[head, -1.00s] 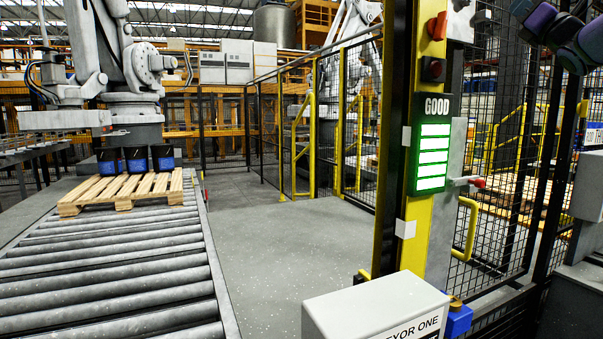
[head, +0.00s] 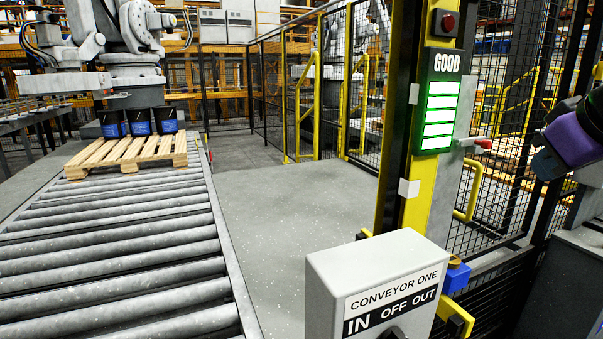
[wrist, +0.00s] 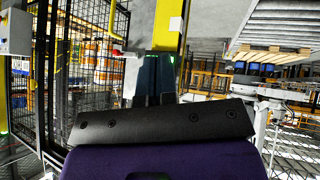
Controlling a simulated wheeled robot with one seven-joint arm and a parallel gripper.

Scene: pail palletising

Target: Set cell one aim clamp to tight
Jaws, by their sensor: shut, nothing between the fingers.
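A lever with a red tip (head: 484,144) sticks out sideways to the right from the yellow and grey post, beside the lit GOOD panel (head: 440,104). It looks like the clamp handle, but no label shows, and I cannot tell whether it is tight. A small red tip also shows in the wrist view (wrist: 117,51), left of the yellow post. My gripper (wrist: 156,60) is shut and empty in the wrist view, its dark fingers in front of the post and apart from the lever as far as I can tell.
A blue unit with a brass knob (head: 457,274) sits low on the post. The CONVEYOR ONE box (head: 376,283) stands in front. Mesh fence (head: 512,190) runs behind the post. A roller conveyor (head: 120,262) at left bears a pallet (head: 125,153) with dark blue pails.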

